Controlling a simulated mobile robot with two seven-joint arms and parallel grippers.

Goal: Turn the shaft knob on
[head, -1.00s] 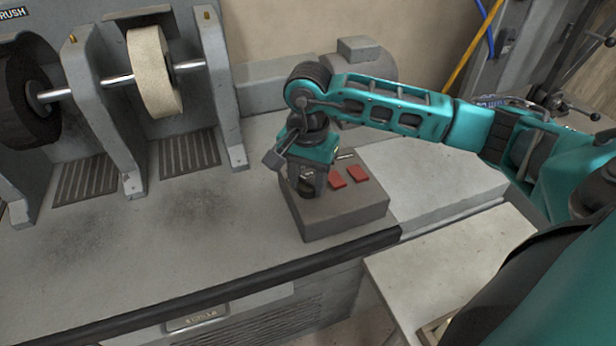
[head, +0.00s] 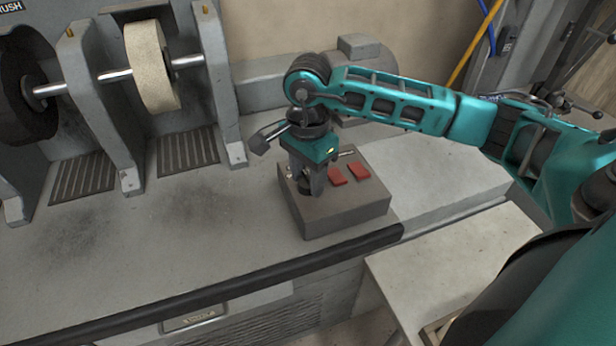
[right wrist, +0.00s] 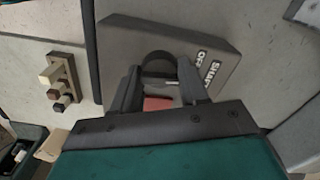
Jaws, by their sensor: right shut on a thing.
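The shaft knob (right wrist: 157,64) is a dark round knob on top of a grey control box (head: 345,215). In the right wrist view it sits between my fingers, with a label reading "SHAFT" and "OFF" (right wrist: 208,68) beside it. My right gripper (head: 306,188) points down at the left part of the box and is shut on the knob; it also shows in the right wrist view (right wrist: 158,72). In the head view the fingers mostly hide the knob. I cannot read the knob's pointing direction. My left gripper is not in view.
A pale buffing wheel (head: 153,66) and a dark brush wheel (head: 25,95) stand on a shaft to the left. The grey bench top (head: 210,235) is clear in front.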

